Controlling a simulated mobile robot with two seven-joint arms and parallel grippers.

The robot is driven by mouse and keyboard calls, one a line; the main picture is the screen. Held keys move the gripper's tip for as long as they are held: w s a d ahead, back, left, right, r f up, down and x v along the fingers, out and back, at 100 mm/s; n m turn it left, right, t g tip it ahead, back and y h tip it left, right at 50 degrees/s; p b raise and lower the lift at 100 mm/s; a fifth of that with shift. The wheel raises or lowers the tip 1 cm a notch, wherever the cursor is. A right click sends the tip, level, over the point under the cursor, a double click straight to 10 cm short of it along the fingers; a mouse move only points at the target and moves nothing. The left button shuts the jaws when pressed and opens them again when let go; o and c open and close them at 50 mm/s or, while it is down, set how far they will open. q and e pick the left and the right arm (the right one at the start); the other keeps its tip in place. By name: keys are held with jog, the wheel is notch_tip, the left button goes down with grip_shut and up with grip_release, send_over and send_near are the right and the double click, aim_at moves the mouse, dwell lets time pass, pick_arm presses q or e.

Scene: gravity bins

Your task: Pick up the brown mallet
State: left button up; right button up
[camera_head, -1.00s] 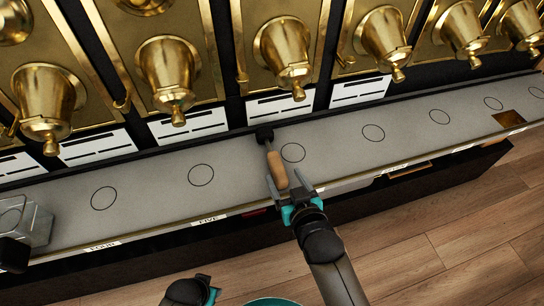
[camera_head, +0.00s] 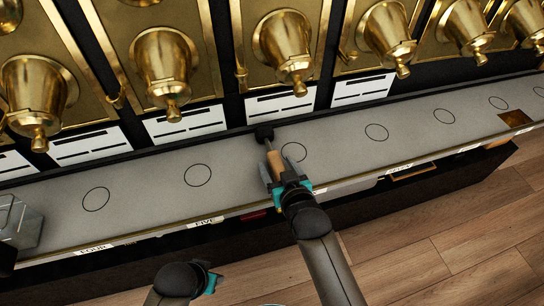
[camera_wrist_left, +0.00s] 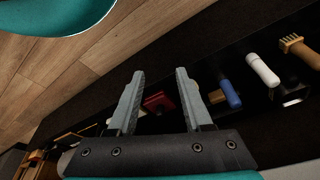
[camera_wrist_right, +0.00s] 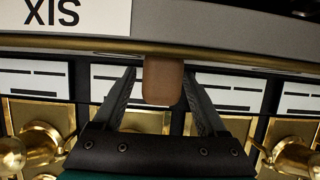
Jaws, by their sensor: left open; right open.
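The brown mallet lies on the grey counter below the brass bins; its light brown handle (camera_head: 275,160) points toward me and its dark head (camera_head: 264,133) is at the back edge. My right gripper (camera_head: 273,174) is open around the near part of the handle. In the right wrist view the handle end (camera_wrist_right: 162,82) shows between the two open fingers (camera_wrist_right: 163,95), with gaps on both sides. My left gripper (camera_wrist_left: 158,95) is open and empty, below the front of the counter. In the head view only its arm and teal part (camera_head: 208,280) show at the bottom.
The grey counter (camera_head: 225,188) has circle marks and is mostly clear. A metal box (camera_head: 18,225) stands at its left end. Brass bins (camera_head: 285,45) hang behind it. The left wrist view shows a shelf with a red item (camera_wrist_left: 158,102), a blue item (camera_wrist_left: 230,94) and brushes.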

pick_arm(q)
jog(key=shift+w+r+b, duration=0.2)
jog(key=shift+w+r, duration=0.05)
jog(key=shift+r, duration=0.3)
jog(key=shift+w+r+b, duration=0.15)
jog(key=shift+w+r, duration=0.05)
jog(key=shift+r, duration=0.3)
pick_arm(e)
jog(key=shift+x, duration=0.95)
jog(key=shift+c, duration=0.2)
grip_shut()
